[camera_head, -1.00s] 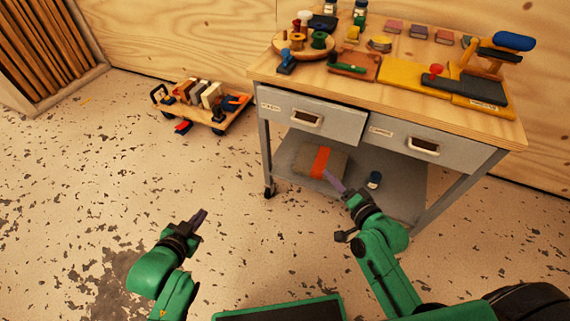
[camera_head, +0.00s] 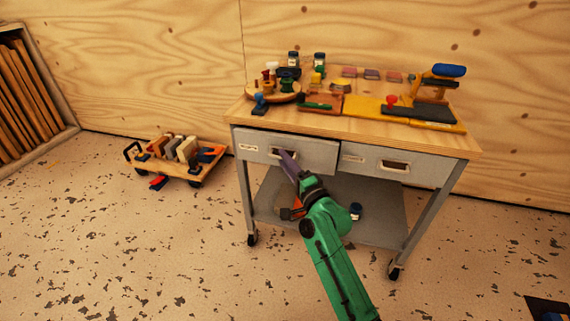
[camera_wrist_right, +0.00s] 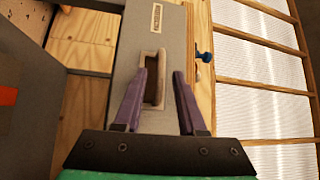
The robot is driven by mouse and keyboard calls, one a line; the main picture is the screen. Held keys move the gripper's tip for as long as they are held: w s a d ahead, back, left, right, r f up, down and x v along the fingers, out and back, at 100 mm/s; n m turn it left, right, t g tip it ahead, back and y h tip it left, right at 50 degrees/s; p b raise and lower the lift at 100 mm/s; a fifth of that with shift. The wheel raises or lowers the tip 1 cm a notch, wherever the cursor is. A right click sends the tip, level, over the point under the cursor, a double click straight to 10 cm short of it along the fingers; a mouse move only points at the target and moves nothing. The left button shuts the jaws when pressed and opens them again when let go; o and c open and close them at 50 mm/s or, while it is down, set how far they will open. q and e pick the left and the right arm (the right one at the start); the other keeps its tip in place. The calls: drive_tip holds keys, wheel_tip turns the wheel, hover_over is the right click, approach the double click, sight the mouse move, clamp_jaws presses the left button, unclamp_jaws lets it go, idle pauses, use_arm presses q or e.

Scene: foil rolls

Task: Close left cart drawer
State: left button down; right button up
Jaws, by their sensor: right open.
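The cart's left drawer (camera_head: 262,151) has a grey front with a label and a recessed handle. Its front stands slightly proud of the right drawer (camera_head: 365,160), with a dark gap under the tabletop. My right gripper (camera_head: 287,155) is at the left drawer's front, over its handle. In the right wrist view the drawer front (camera_wrist_right: 165,38) is close ahead. The open purple fingers (camera_wrist_right: 160,72) are on either side of the handle (camera_wrist_right: 153,85); I cannot tell whether they touch. The handle is partly hidden in the head view. My left gripper is out of view.
The wheeled cart's wooden top (camera_head: 300,122) holds spools, jars and tools. Its lower shelf (camera_head: 385,222) holds an orange-banded box, mostly hidden by my arm, and a small jar (camera_head: 356,212). A low wooden trolley (camera_head: 180,170) stands left.

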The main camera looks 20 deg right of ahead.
drive_tip(key=shift+w+a, duration=0.1)
drive_tip(key=shift+w, duration=0.1)
clamp_jaws()
idle(1.3)
